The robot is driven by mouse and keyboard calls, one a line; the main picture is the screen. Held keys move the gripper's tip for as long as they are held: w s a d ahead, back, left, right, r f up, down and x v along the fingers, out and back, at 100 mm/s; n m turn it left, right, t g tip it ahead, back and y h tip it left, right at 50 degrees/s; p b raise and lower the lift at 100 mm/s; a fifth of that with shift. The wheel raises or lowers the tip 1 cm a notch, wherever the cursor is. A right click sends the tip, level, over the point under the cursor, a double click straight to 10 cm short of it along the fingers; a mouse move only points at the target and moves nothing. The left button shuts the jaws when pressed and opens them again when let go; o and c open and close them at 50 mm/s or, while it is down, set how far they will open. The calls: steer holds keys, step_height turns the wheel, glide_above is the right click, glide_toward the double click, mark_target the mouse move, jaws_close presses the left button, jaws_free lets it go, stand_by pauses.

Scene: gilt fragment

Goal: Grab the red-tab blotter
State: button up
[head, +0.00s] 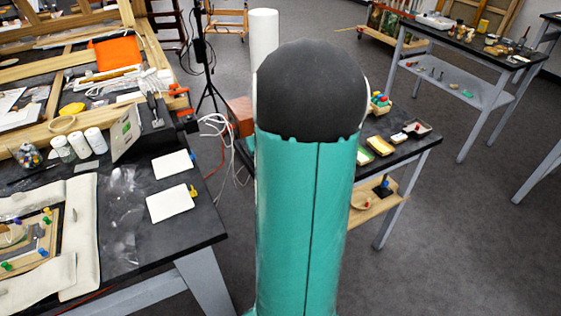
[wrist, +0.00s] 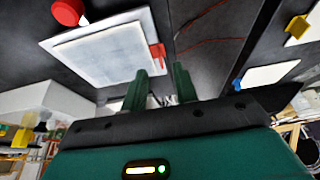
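The red-tab blotter (wrist: 105,50) is a pale flat sheet with a white border in the upper left of the wrist view. Its red tab (wrist: 157,55) sticks out at the right edge, just beyond my fingertips. My gripper (wrist: 160,70) has its two dark green fingers apart with nothing between them. The tab lines up with the gap, nearer the left finger. In the head view my arm hides the gripper, and I cannot clearly make out this blotter there.
A blue-tab blotter (head: 172,164) and a yellow-tab blotter (head: 171,203) lie on the dark table (head: 205,222). A red knob (wrist: 67,12) stands beside the red-tab blotter. White bottles (head: 96,140) and an upright grey panel (head: 125,135) stand farther left.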

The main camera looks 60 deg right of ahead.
steer(key=x, duration=0.3)
steer(key=shift+a+f, duration=0.1)
steer(key=shift+f, duration=0.05)
jaws_close()
